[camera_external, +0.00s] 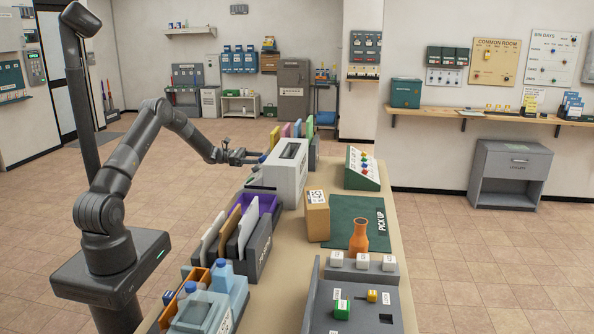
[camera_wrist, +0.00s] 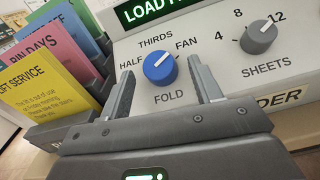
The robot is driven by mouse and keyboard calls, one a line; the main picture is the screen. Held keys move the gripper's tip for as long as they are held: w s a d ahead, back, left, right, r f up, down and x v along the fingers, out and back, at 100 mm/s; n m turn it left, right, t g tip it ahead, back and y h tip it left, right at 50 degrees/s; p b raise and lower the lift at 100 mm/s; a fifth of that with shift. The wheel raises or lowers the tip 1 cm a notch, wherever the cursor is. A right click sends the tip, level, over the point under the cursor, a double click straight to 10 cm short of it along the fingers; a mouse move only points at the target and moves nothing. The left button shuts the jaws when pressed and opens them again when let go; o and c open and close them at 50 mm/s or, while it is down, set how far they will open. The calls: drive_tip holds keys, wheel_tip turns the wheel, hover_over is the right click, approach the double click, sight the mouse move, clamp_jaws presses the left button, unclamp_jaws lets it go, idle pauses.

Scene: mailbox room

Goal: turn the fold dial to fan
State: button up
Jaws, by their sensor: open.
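The blue fold dial (camera_wrist: 160,70) sits on a pale panel in the wrist view, with HALF at its left, THIRDS above and FAN at its upper right. Its white mark slants up to the right, toward FAN. My gripper (camera_wrist: 163,75) is open, with one finger on each side of the dial and visible gaps between fingers and dial. Nothing is held. In the external view my gripper (camera_external: 258,156) is at the left end of the white folder machine (camera_external: 283,178); the dial is hidden there.
A grey sheets dial (camera_wrist: 259,36) is right of the fold dial, and a lit display (camera_wrist: 155,10) is above. Coloured leaflets (camera_wrist: 40,85) stand in a rack close left of my gripper. A cardboard box (camera_external: 316,217) and an orange vase (camera_external: 359,236) stand on the counter.

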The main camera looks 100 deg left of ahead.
drive_tip(key=shift+w, duration=0.5)
drive_tip(key=c, duration=1)
drive_tip(key=shift+n+y, duration=0.3)
drive_tip(key=shift+y, duration=0.1)
drive_tip(key=shift+n+y, duration=0.4)
